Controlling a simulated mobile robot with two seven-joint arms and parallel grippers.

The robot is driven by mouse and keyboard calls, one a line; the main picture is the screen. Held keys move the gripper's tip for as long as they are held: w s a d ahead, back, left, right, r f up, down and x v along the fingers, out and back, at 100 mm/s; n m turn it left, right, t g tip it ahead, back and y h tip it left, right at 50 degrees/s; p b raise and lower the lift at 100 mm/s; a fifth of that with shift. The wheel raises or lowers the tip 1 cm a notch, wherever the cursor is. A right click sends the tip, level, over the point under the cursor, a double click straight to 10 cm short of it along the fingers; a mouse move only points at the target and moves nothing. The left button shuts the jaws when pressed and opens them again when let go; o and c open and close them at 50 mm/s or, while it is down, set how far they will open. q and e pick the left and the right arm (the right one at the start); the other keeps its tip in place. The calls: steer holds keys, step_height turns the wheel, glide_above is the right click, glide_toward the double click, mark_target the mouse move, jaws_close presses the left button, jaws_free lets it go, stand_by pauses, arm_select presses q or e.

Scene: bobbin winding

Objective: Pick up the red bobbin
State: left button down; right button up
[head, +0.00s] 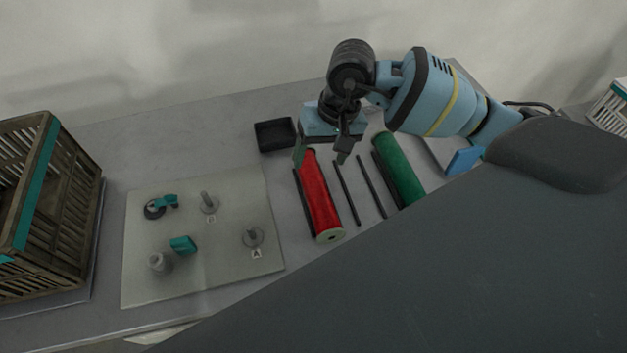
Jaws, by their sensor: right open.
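The red bobbin (320,200) lies lengthwise on the grey table, to the right of the metal plate, between thin black rails. Its pale round end faces the front. My right gripper (323,157) is open above the bobbin's far end, with one finger near its left side and the other out to its right. I cannot tell whether the fingers touch it. The gripper body hides part of the table behind the far end. My left gripper is not in view.
A green bobbin (400,170) lies to the right, past black rails (347,192). A small black tray (275,135) is behind. The metal plate (150,285) holds pegs and teal parts. A slatted crate (75,215) stands at the left. My own dark body covers the lower right.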

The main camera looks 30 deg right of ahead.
mark_target(317, 177)
steer(key=shift+f, duration=0.45)
steer(key=shift+x, duration=0.8)
steer(key=shift+f, duration=0.1)
steer(key=p+x, duration=0.1)
steer(key=x, duration=0.3)
steer(key=shift+s+d+f, duration=0.1)
steer(key=shift+s+f, duration=0.05)
steer(key=shift+f, duration=0.4)
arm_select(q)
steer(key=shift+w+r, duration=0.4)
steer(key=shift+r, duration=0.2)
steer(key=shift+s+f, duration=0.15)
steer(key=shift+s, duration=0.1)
arm_select(e)
steer(key=c, duration=1.2)
